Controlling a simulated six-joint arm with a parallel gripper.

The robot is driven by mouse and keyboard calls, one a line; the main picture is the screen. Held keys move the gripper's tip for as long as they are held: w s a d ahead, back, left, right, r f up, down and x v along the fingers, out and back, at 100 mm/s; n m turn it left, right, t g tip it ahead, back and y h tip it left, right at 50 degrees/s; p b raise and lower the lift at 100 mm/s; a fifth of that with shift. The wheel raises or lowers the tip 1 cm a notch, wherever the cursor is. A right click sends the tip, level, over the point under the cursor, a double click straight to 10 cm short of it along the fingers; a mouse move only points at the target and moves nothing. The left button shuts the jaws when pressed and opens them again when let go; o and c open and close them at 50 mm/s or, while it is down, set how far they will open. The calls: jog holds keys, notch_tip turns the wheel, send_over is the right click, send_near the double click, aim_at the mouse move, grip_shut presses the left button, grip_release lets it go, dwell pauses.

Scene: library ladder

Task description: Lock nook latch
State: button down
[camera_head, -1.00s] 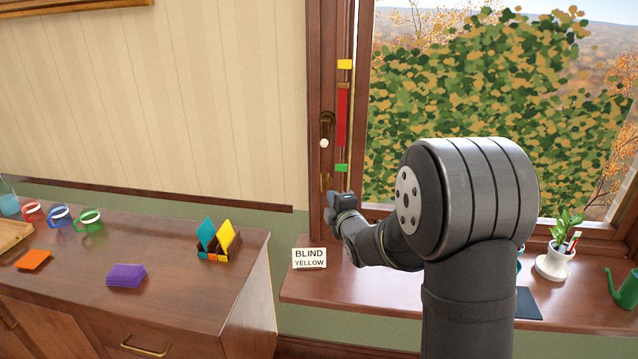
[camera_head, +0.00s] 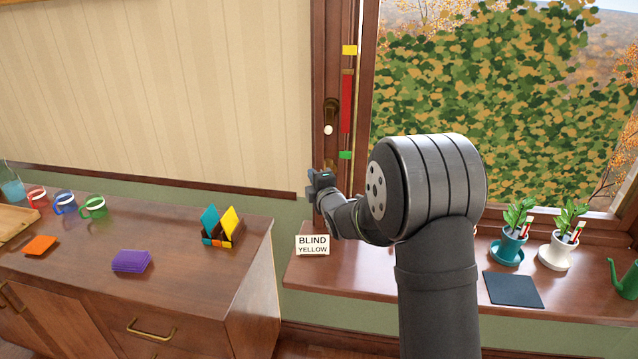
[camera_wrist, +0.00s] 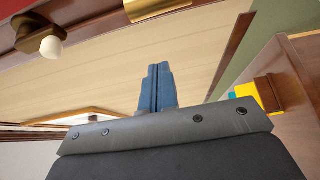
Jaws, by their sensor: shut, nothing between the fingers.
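A dark handle with a white knob (camera_head: 329,129) is on the wooden window frame (camera_head: 325,60), left of the glass. In the wrist view the white knob (camera_wrist: 51,47) is at the upper left. A brass piece (camera_wrist: 155,7) shows at the top edge of the wrist view, partly cut off. I cannot tell which of these is the nook latch. My gripper (camera_head: 315,178) is below the knob, near the lower frame, apart from the knob. In the wrist view its blue fingers (camera_wrist: 158,72) are together and empty, with wall behind them.
A "BLIND YELLOW" sign (camera_head: 312,246) stands on the sill below my gripper. Potted plants (camera_head: 512,245) are at right; a cabinet (camera_head: 180,275) is at left.

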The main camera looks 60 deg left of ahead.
jog(key=shift+w+a, duration=0.35)
jog(key=shift+w, duration=0.4)
jog(key=shift+w+a, duration=0.35)
jog(key=shift+w, duration=0.4)
jog(key=shift+w+a, duration=0.35)
jog(key=shift+w, duration=0.4)
